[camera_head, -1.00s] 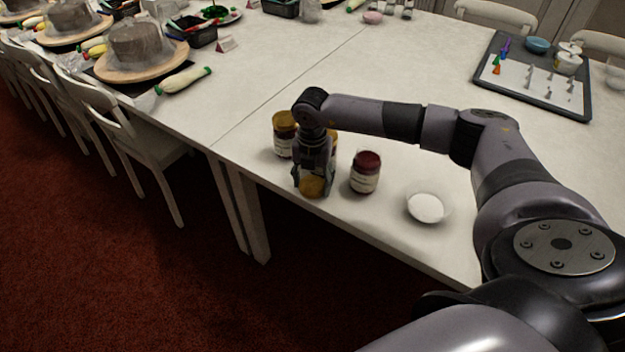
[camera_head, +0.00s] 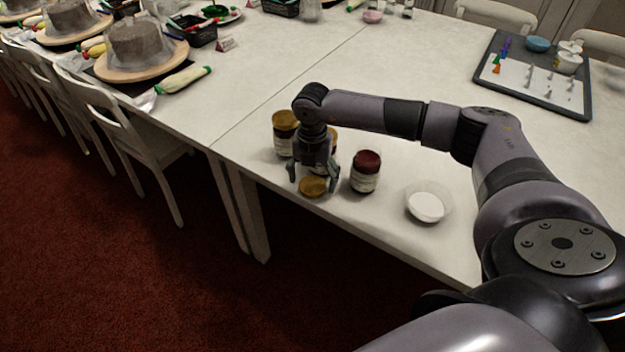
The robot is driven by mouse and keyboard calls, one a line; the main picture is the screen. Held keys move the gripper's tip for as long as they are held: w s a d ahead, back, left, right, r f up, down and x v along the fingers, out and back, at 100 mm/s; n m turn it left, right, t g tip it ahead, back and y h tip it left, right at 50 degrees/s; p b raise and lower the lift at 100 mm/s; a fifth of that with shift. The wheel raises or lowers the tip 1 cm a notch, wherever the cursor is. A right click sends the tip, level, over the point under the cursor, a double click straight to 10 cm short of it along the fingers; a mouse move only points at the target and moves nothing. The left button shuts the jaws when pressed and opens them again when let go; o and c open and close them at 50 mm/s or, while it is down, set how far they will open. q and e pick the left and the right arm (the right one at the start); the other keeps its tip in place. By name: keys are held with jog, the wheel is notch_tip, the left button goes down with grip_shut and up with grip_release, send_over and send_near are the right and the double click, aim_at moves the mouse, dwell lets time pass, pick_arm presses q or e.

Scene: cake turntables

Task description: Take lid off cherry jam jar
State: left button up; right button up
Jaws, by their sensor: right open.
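The dark red jar (camera_head: 366,173), which looks like the cherry jam, stands upright near the table's front edge with its red lid (camera_head: 367,159) on top. My right gripper (camera_head: 314,186) is to the left of it, pointing down with its fingers spread. A loose gold lid (camera_head: 313,187) lies flat on the table just below and between these fingers. A jar with a gold lid (camera_head: 285,133) stands behind to the left. Another amber jar (camera_head: 333,140) is mostly hidden behind my right gripper. My left gripper is out of view.
A small white bowl (camera_head: 427,203) is right of the red jar. A grey tray (camera_head: 490,82) with small pieces and cups is at the back right. Cake turntables (camera_head: 140,66) are far left. The table's middle is clear behind my arm.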

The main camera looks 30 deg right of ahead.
aim_at(313, 185)
notch_tip(313, 185, up, 11)
jog(key=shift+r+b, duration=0.15)
jog(key=shift+b, duration=0.3)
